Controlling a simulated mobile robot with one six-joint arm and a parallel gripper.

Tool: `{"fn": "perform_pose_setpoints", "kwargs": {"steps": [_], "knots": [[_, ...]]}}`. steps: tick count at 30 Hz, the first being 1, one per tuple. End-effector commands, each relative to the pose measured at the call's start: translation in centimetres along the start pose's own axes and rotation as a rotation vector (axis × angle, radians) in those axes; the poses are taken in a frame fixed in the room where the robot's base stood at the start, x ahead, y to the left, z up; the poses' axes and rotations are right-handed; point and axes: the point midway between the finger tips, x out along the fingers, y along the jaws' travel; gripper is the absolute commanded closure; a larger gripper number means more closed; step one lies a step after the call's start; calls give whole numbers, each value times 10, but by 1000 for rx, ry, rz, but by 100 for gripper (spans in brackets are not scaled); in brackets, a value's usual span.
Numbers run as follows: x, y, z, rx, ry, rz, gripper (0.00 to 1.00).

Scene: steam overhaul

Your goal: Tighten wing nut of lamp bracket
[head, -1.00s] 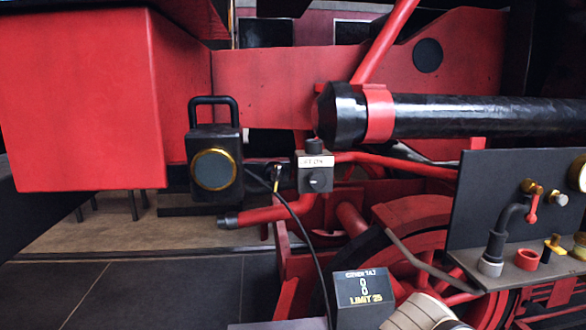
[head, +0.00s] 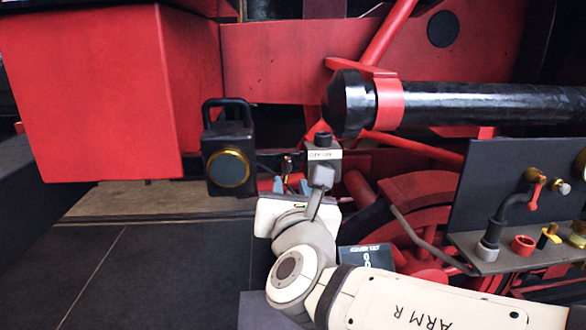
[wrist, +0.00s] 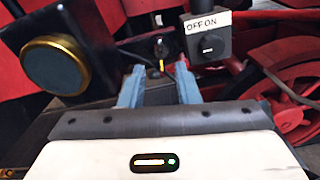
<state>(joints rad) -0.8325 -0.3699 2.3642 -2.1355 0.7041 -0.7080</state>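A black lamp (head: 228,150) with a brass-ringed round lens hangs at the left of the head view; its ring also shows in the wrist view (wrist: 55,65). To its right is a small dark fitting with a yellow, upright piece (wrist: 162,66), which looks like the bracket's wing nut; in the head view it is tiny (head: 287,163). My gripper (head: 291,184) is just below and in front of it. In the wrist view the two blue-grey fingers (wrist: 158,80) are apart with nothing between them. The yellow piece shows beyond the gap, and I cannot tell contact.
A switch box (head: 322,160) marked OFF ON sits close right of my fingers. A small display box (head: 366,256) is partly covered by my arm. A black pipe (head: 470,112), red wheel and valve panel (head: 500,190) lie to the right. The floor at left is clear.

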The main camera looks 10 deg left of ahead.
Motion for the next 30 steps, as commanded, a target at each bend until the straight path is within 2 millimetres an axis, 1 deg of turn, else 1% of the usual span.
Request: {"fn": "perform_pose_setpoints", "kwargs": {"steps": [1,6,12,16,24,30], "knots": [[8,-1,0,-2,2,-5,71],[35,-1,0,-1,4,-5,71],[57,-1,0,3,3,-4,71],[63,-1,0,3,2,-3,71],[64,-1,-1,5,2,-2,71],[64,-1,-1,5,2,-2,87]]}}
